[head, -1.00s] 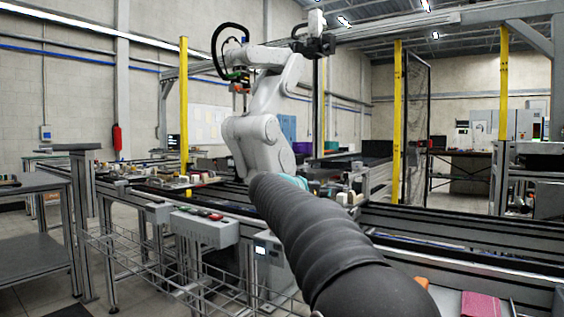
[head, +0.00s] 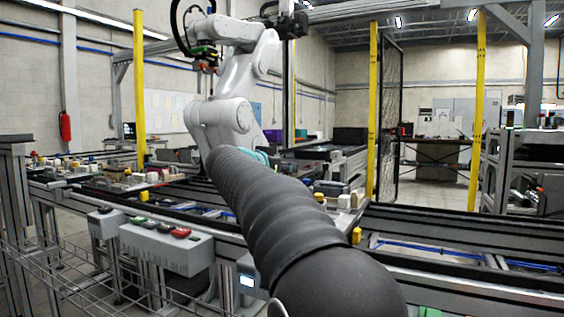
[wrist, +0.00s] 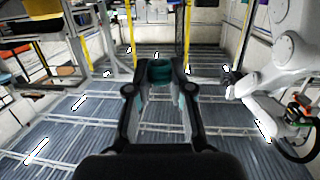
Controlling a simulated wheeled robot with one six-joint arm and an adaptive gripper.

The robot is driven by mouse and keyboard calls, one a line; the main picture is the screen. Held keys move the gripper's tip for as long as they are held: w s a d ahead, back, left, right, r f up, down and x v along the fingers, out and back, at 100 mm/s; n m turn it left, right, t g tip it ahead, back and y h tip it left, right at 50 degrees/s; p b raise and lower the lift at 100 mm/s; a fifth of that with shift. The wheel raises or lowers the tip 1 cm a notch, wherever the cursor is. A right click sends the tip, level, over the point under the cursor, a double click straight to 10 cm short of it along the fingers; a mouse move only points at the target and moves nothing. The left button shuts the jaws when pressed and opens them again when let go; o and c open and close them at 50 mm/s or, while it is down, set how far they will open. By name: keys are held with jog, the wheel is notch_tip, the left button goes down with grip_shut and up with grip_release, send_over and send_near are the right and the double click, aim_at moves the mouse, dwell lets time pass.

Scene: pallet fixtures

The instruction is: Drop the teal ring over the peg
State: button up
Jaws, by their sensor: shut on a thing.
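My gripper (wrist: 158,88) shows in the middle of the wrist view, with its two dark fingers reaching away from the camera. The teal ring (wrist: 160,73) sits between the fingertips, and the gripper is shut on it. It is held up in the air, with no surface touching it that I can see. In the head view my dark sleeved arm hides my gripper. A small teal patch shows past the arm's far end; I cannot tell whether it is the ring. I cannot make out the peg in either view.
A white robot arm (head: 222,120) stands straight ahead behind the conveyor line. A grey button box (head: 165,247) and a wire basket (head: 75,262) are on the near left. Yellow posts (head: 373,110) stand beyond. Conveyor rails (head: 470,232) run across to the right.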

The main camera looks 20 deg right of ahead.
jog(key=shift+f+b, duration=0.55)
jog(key=shift+f, duration=1.75)
jog(key=shift+s+a+p, duration=0.2)
jog(key=shift+p, duration=0.35)
jog(key=shift+f, duration=0.45)
dwell(1.0)
jog(key=o, duration=0.5)
jog(key=shift+r, duration=0.15)
jog(key=shift+r, duration=1.25)
